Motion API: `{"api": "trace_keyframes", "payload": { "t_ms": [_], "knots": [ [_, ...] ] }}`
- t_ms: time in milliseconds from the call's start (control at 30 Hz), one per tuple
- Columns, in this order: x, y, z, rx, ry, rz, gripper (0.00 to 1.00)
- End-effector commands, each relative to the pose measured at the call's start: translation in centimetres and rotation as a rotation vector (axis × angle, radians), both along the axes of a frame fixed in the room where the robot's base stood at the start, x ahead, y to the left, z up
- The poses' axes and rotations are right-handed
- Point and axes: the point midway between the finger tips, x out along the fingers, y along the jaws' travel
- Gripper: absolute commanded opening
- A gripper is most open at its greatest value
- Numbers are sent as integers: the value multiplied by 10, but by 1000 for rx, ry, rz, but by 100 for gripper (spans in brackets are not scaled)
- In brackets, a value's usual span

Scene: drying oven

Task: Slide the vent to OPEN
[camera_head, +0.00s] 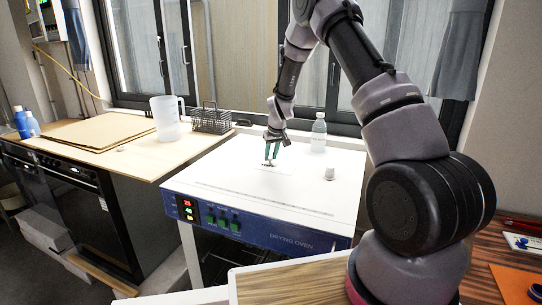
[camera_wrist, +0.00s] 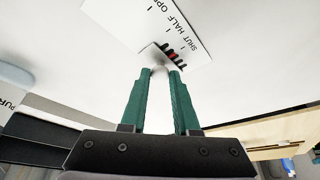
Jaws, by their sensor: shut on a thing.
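The drying oven (camera_head: 270,190) is a white-topped cabinet with a blue front panel. On its top is a white vent plate (camera_wrist: 197,53) printed SHUT, HALF and OPEN, the last word cut off by the picture edge. Beside the words are dark vent slots (camera_wrist: 167,49) with a red mark among them. My gripper (camera_wrist: 160,72), with green fingers, is shut on the small pale vent knob (camera_wrist: 159,69) beside the slots; the fingertips partly hide it. In the head view my gripper (camera_head: 271,158) points down at the oven top. The knob's exact setting is unclear.
A clear bottle (camera_head: 319,133) and a small white cup (camera_head: 330,173) stand on the oven top, right of my gripper. A pitcher (camera_head: 167,118) and a wire basket (camera_head: 211,118) stand on the left counter. The front of the oven top is clear.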

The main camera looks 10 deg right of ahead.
Motion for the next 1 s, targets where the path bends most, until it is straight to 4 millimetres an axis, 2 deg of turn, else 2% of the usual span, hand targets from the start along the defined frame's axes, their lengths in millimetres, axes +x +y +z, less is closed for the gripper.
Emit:
{"api": "trace_keyframes", "payload": {
  "t_ms": [167,400,500,833,867,900,933,1000],
  "knots": [
    [-2,-4,0,1,0,-2,0],
    [-27,-42,0,1,2,-5,0],
    [-33,-51,1,1,0,-2,0],
    [-37,-55,0,-2,3,-3,0],
    [-37,-56,0,-2,3,-3,33],
    [-37,-56,0,-1,3,-4,48],
    [-37,-55,0,-2,3,-3,59],
    [-36,-55,0,-1,2,-2,59]
  ]
}}
